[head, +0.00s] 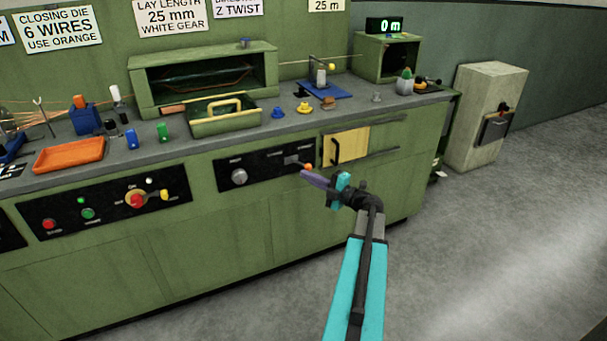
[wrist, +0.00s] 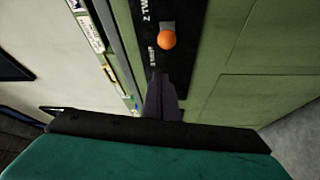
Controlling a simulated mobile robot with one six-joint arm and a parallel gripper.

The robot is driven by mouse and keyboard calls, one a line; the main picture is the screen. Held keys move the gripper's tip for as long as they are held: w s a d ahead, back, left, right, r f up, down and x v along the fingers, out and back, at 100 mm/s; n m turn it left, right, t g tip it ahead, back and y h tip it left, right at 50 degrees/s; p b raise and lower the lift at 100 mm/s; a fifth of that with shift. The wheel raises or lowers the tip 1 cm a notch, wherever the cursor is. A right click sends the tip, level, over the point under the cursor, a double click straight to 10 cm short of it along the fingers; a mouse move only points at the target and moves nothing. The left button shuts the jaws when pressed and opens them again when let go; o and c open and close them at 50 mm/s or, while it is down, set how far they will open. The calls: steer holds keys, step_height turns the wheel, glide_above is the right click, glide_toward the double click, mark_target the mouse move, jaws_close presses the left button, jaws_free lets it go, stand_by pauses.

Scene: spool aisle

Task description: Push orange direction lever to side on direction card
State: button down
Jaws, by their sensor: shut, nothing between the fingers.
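The orange knob of the direction lever (head: 308,167) sticks out at the right end of a black panel (head: 262,167) on the green cabinet front. In the wrist view the orange knob (wrist: 167,40) lies beyond my fingertips, beside the "Z TWI..." lettering, with "S TWIST" nearer my fingers. My gripper (head: 305,174) is shut and empty, its tip close to the knob; whether they touch I cannot tell. It also shows in the wrist view (wrist: 161,80). The direction card (head: 238,7) reads "Z TWIST" on the back wall, its top line cut off.
A grey knob (head: 239,177) sits left on the same panel. A yellow panel with a black handle (head: 345,147) is just right of the lever. The counter above holds a green tray (head: 225,118) and several small parts. Open floor lies at the right.

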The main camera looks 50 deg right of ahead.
steer(key=s+d, duration=0.1)
steer(key=s, duration=0.5)
steer(key=shift+s+d+f, duration=0.15)
steer(key=shift+s+f, duration=0.1)
steer(key=shift+s, duration=0.15)
steer(key=shift+w, duration=0.1)
